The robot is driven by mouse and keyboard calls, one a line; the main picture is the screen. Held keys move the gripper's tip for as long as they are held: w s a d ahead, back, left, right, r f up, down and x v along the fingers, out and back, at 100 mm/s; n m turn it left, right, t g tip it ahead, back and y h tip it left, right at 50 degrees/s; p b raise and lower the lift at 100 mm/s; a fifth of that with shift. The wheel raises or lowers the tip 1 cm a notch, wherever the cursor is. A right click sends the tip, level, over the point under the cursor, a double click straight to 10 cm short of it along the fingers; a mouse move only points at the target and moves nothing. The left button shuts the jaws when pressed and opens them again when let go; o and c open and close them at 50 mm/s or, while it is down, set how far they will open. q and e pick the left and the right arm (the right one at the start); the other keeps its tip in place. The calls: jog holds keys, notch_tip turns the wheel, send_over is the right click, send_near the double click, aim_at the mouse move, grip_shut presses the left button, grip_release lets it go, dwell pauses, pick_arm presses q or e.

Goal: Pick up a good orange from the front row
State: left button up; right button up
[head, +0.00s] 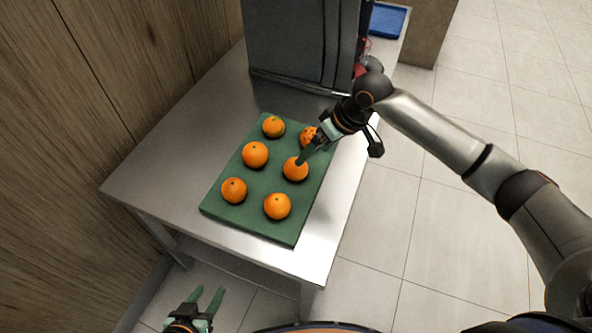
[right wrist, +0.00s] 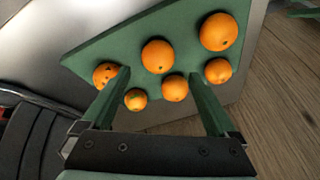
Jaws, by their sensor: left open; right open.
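Several oranges lie in two rows on a green board (head: 245,208). In the right row are a near orange (head: 277,206), a middle orange (head: 295,169) and a far, dark-spotted orange (head: 308,136). The left row holds three plain-looking oranges, one in its middle (head: 255,154). My right gripper (head: 303,158) is open and empty, its fingers just above the middle right-row orange. In the right wrist view that orange (right wrist: 158,56) shows between and beyond the fingertips; the spotted orange (right wrist: 105,74) is beside the left finger. My left gripper (head: 207,292) is open and empty, below the table's near edge.
The board lies on a metal table (head: 165,165). A large grey machine (head: 290,40) stands behind the board. A blue tray (head: 387,20) is at the far right. A wooden wall (head: 70,120) borders the left; tiled floor (head: 385,240) is clear on the right.

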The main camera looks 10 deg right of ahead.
aim_at(296, 169)
jog(key=x, duration=0.3)
jog(key=b+x, duration=0.1)
jog(key=x, duration=0.5)
jog(key=shift+w+f+b, duration=0.15)
jog(key=shift+w+b, duration=0.2)
jog(key=shift+b, duration=0.05)
jog(key=c, duration=1.2)
